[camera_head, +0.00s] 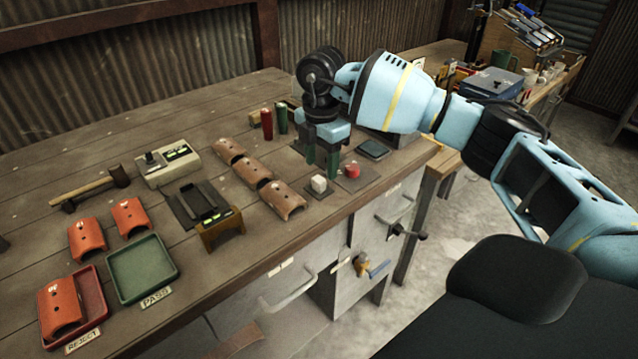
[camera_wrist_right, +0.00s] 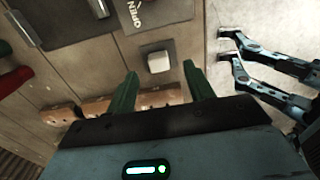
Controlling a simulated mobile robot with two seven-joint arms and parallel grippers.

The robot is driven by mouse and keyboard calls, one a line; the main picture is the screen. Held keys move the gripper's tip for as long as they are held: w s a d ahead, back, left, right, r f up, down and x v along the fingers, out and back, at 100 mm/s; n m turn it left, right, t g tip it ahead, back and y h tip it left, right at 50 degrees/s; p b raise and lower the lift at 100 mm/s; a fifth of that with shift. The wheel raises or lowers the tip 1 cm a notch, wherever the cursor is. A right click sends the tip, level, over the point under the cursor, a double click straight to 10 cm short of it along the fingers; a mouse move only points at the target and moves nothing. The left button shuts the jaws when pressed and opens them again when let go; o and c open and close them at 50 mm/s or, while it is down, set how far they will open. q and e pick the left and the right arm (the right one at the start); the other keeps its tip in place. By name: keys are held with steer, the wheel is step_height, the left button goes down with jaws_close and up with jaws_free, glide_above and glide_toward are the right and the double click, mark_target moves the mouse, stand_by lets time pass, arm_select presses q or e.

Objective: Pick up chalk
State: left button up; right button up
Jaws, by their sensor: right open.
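The chalk (camera_head: 319,184) looks like a small white block on a dark square pad near the table's front edge. It shows in the right wrist view (camera_wrist_right: 159,61), framed between the fingers. My right gripper (camera_head: 322,167) is open, its green fingers pointing down beside and just behind the chalk in the head view. In the wrist view the fingers (camera_wrist_right: 160,78) are spread apart with nothing held between them. I cannot tell the exact height of the fingertips over the table. My left gripper is not seen in the head view.
A red knob-like thing (camera_head: 352,170) stands close right of the chalk, with a dark flat device (camera_head: 373,149) behind it. Curved brown tiles (camera_head: 283,199) lie to the left. Red and green cylinders (camera_head: 267,124) stand behind. The green PASS tray (camera_head: 142,268) is farther left.

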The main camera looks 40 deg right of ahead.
mark_target(319, 179)
steer(key=shift+w+a+f, duration=0.1)
steer(key=shift+a+f, duration=0.05)
steer(key=shift+f, duration=1.8)
steer(key=shift+c, duration=0.4)
steer(key=c, duration=0.9)
